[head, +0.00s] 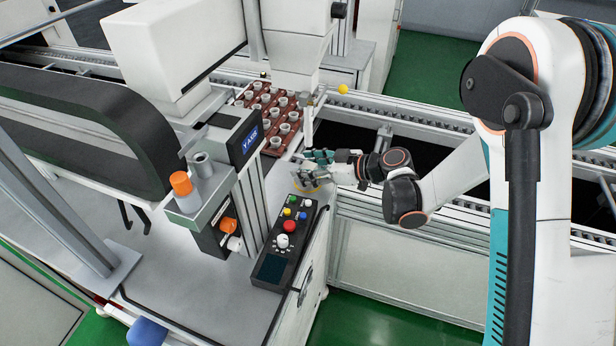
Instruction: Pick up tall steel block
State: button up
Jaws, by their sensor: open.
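My gripper (303,168) is open at the right edge of the grey worktop, just above its surface. Its fingers point left and look dark and teal. A slim, pale upright piece (308,127) stands just behind the gripper. It may be the tall steel block, but it is too small to tell. I cannot tell whether the fingers touch it. Something yellow shows low beside the fingers, partly hidden by them.
A black control panel (284,243) with coloured buttons stands in front of my gripper. A dark red tray (248,132) with several small pots lies behind. A grey device column (250,185) stands to the left. The conveyor rail (440,124) runs right.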

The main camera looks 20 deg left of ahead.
grip_shut()
jog(key=shift+r, duration=0.1)
